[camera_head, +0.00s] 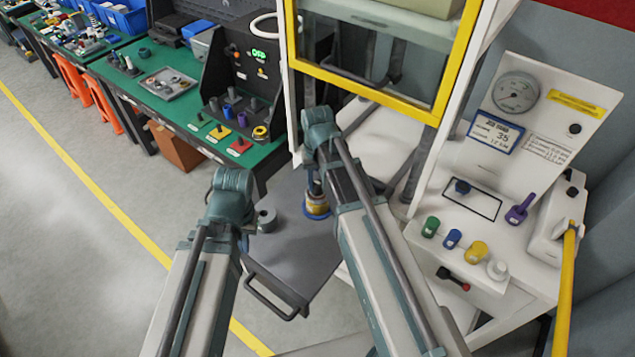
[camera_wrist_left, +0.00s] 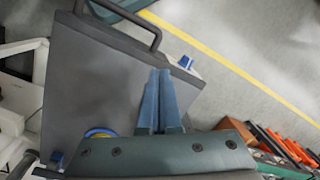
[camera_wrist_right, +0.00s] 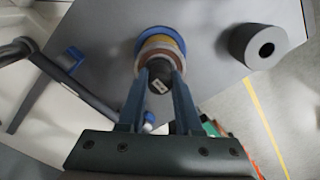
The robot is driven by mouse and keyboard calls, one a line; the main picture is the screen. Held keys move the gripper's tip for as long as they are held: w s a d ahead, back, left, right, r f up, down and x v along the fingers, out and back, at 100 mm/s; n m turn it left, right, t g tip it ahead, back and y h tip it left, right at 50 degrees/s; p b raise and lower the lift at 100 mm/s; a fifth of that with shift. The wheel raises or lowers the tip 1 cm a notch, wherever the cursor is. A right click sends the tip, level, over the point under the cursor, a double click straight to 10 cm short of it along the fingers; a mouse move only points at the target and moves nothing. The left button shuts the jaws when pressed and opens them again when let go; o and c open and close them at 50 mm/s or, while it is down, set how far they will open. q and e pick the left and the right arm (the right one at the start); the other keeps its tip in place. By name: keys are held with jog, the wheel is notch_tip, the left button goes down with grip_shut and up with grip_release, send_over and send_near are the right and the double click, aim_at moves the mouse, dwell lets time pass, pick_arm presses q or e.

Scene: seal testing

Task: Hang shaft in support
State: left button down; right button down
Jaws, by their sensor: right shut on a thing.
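A shaft (camera_wrist_right: 158,86) with a dark end stands in a stack of coloured rings (camera_wrist_right: 160,48), over the grey tray (camera_head: 290,255). My right gripper (camera_wrist_right: 157,80) is shut on the dark end of the shaft. In the head view the blue and yellow ring stack (camera_head: 317,206) shows below my right wrist; the fingers are mostly hidden. My left gripper (camera_wrist_left: 160,82) is shut and empty above the tray, its fingers together. I cannot tell for sure which thing is the support.
A grey hollow cylinder (camera_wrist_right: 258,46) stands on the tray near the stack. A white machine with a yellow-framed window (camera_head: 375,65) rises behind. A control panel (camera_head: 465,235) is at right. A green workbench (camera_head: 190,95) is at left; the floor beside it is open.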

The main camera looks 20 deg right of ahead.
jog(key=shift+f+b, duration=0.3)
dwell(0.5)
jog(key=c, duration=0.9)
grip_release()
jog(key=shift+o, duration=0.3)
jog(key=o, duration=0.5)
jog(key=shift+r, duration=0.2)
jog(key=shift+r+p, duration=1.35)
jog(key=shift+p, duration=0.2)
jog(key=shift+r, duration=0.1)
